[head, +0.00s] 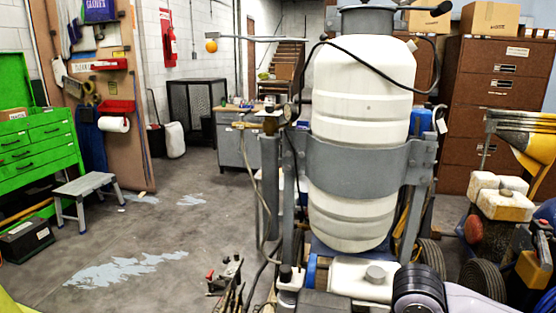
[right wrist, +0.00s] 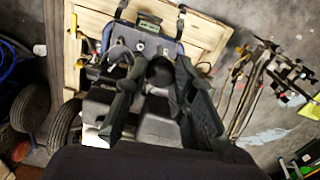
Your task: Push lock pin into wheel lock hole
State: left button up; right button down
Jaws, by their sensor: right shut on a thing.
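The line striper, with its white tank (head: 362,85) in a grey frame (head: 365,168), stands upright in the head view. My right arm comes in at the bottom right of that view, low in front of the machine; its fingertips do not show there. In the right wrist view my right gripper (right wrist: 160,82) has its dark fingers on either side of a dark round part (right wrist: 160,70), which it is shut on. I cannot tell whether this part is the lock pin. The wheel lock hole cannot be made out. My left gripper is not in view.
Dark wheels (right wrist: 62,124) show at left in the right wrist view, near a wooden pallet (right wrist: 205,38). A hose and cables run down the machine's left side.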

pick_arm(q)
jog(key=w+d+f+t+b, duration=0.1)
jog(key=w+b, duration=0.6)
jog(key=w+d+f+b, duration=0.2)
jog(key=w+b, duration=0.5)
jog(key=b, duration=0.1)
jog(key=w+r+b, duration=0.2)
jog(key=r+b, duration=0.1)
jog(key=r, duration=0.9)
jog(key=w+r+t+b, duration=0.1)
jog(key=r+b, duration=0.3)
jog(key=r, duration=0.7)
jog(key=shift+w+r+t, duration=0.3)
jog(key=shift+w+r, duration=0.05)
pick_arm(e)
jog(key=w+d+f, duration=0.2)
jog(key=w+f, duration=0.2)
jog(key=f, duration=0.7)
jog(key=w+d+f+n, duration=0.1)
jog(key=w+f, duration=0.3)
jog(key=f, duration=0.8)
jog(key=w+d+f, duration=0.3)
jog(key=w+f, duration=0.1)
jog(key=f, duration=0.7)
jog(key=shift+w+d+f+n, duration=0.25)
jog(key=shift+w+f+n, duration=0.05)
jog(key=shift+w+n, duration=0.1)
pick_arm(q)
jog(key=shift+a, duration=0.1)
